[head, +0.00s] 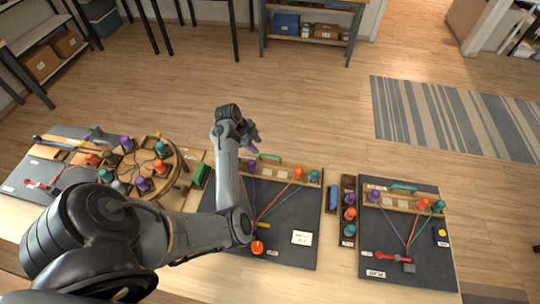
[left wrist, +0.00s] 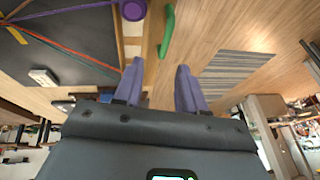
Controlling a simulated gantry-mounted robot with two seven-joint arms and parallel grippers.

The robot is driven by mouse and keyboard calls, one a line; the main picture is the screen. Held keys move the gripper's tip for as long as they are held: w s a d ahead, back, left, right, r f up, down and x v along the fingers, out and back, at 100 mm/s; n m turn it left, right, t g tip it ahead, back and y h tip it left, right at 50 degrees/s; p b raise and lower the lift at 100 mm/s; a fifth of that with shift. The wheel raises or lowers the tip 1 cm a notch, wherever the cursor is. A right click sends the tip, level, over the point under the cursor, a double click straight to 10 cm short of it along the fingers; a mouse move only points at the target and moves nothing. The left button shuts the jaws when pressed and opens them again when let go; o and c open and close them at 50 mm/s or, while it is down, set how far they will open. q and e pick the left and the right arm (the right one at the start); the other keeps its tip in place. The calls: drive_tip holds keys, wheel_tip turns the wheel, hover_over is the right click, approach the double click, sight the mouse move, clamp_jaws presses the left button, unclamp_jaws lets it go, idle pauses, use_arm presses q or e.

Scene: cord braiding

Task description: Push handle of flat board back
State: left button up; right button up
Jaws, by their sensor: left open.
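The middle dark board (head: 285,225) has a wooden bar (head: 280,172) along its far edge, with a green handle (head: 270,157) on it. Cords run from bobbins on the bar to an orange piece near the front. In the left wrist view the green handle (left wrist: 167,32) shows beyond the open, empty fingers. I cannot tell whether it is touched. The right-hand board (head: 395,250), whose small label is hard to read, has a teal handle (head: 404,187). My right gripper is not in view.
A narrow wooden rack (head: 348,210) with bobbins stands between the boards. A round wooden braiding stand (head: 150,165) with bobbins is at the left. A purple bobbin (left wrist: 132,9) is close to my left fingers. Floor lies beyond the table's far edge.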

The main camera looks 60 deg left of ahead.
sight(270, 156)
use_arm(q)
drive_tip(key=x, duration=0.5)
drive_tip(key=w+x, duration=0.1)
drive_tip(key=x, duration=0.4)
drive_tip(key=shift+w+a+b, duration=0.1)
drive_tip(key=shift+w+b, duration=0.05)
drive_tip(key=shift+b, duration=0.15)
drive_tip(key=shift+c, duration=0.3)
clamp_jaws()
